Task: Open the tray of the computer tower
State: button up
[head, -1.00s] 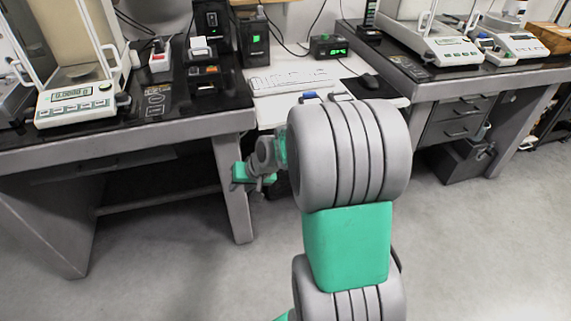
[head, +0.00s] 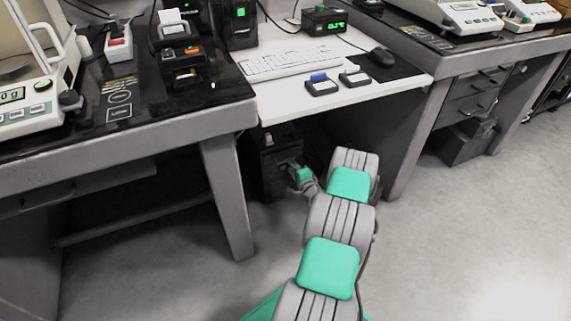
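A dark box that looks like the computer tower (head: 262,158) stands on the floor under the white desk, just right of the left table's leg. Its front is in shadow, and my gripper and wrist cover part of its right side. I cannot make out its tray. My gripper (head: 291,168) is at the end of my lowered arm, in front of the tower's right part. It is small and partly hidden by my wrist, so I cannot tell whether its fingers are open or touch the tower.
The white desk (head: 330,97) overhangs the tower and holds a keyboard (head: 288,62) and a mouse (head: 382,57). The left table's leg (head: 228,195) stands close to the tower's left. A drawer unit (head: 470,100) is under the right table. The floor (head: 440,240) at right is clear.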

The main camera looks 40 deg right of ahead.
jog(key=b+x, duration=0.1)
jog(key=x, duration=0.3)
grip_shut()
jog(key=shift+s, duration=0.1)
dwell(1.3)
